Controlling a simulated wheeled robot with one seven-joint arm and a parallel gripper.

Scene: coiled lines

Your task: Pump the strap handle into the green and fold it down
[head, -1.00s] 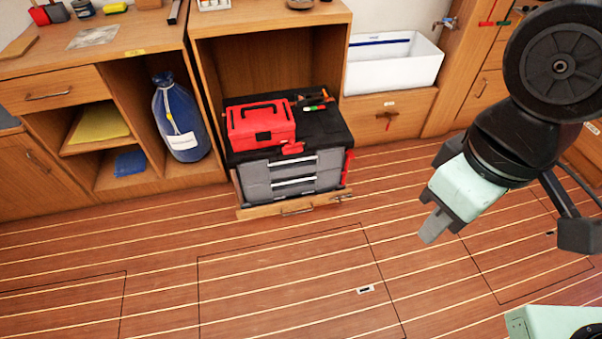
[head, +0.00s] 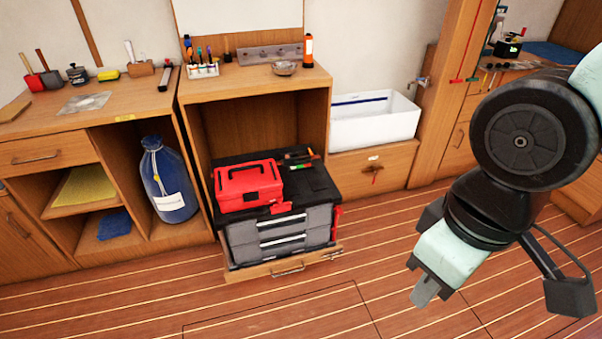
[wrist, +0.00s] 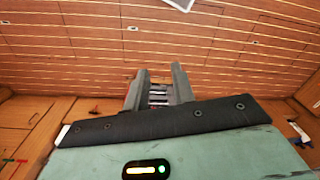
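No strap is clear in any view. A red handle-like part (head: 337,222) stands along the right side of the grey drawer chest (head: 281,236); I cannot tell if it is the strap handle. Small red, orange and green items (head: 300,160) lie on the chest's black top, too small to make out. My gripper (head: 424,290) is in front and to the right of the chest, over the floor and well apart from it. In the wrist view my gripper's two fingers (wrist: 158,92) stand apart, with nothing visibly held. A small striped grey shape shows between them.
A red toolbox (head: 248,186) sits on the chest, which stands in a wooden cabinet bay (head: 186,130). A white bin (head: 376,122) stands on the right-hand cabinet. The plank floor (head: 270,315) in front is clear.

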